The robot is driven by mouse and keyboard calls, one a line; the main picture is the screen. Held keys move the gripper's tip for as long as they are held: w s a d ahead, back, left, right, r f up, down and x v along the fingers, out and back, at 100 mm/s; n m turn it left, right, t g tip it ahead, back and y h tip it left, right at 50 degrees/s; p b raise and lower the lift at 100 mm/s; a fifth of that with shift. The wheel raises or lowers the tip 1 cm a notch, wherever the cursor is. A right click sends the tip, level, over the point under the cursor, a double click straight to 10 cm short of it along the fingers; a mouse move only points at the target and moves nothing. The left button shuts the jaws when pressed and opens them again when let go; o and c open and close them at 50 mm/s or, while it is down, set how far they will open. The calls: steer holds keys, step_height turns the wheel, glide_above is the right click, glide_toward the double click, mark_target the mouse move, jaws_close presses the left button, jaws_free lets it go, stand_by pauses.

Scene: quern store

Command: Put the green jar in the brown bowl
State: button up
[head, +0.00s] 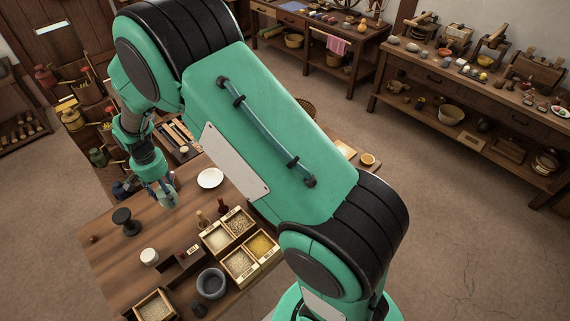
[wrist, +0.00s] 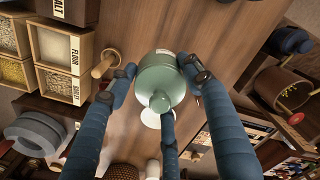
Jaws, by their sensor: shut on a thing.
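My gripper (head: 167,192) has blue fingers and is shut on the green jar (wrist: 160,80), over the left part of the wooden table. In the wrist view the fingers (wrist: 162,84) close around the jar from both sides, with another finger below it. The jar is pale green with a narrower knobbed end and a small light label. In the head view the jar (head: 168,202) shows only small, partly covered by the fingers. I cannot tell whether it touches the table. I cannot surely pick out the brown bowl; my arm hides part of the table in the head view.
A white plate (head: 210,178) lies right of the gripper. A black spool-shaped stand (head: 126,221), a white pot (head: 149,256), a grey mortar (head: 211,283) and labelled grain boxes (head: 240,263) stand nearer. Bare tabletop (head: 190,220) lies between them. Crowded side tables line the back.

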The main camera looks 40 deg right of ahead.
steer(key=d+m, duration=0.4)
steer(key=d, duration=1.1)
steer(key=s+d+m, duration=0.3)
steer(key=s+d, duration=0.2)
steer(key=d, duration=0.6)
steer(key=s+d+r+m, duration=0.1)
steer(key=s+d+m, duration=0.3)
steer(key=d, duration=0.8)
steer(key=s+d+m+p, duration=0.1)
steer(key=s+d+m, duration=0.3)
steer(key=d, duration=0.7)
steer(key=s, duration=0.2)
steer(key=shift+s+d+r, duration=0.2)
steer(key=shift+s+d, duration=0.05)
steer(key=shift+s, duration=0.15)
steer(key=shift+f, duration=0.1)
steer(key=shift+f+b, duration=0.5)
steer(key=shift+f, duration=1.95)
steer(key=shift+f+b, duration=0.6)
steer(key=shift+f, duration=1.85)
steer(key=shift+f, duration=0.2)
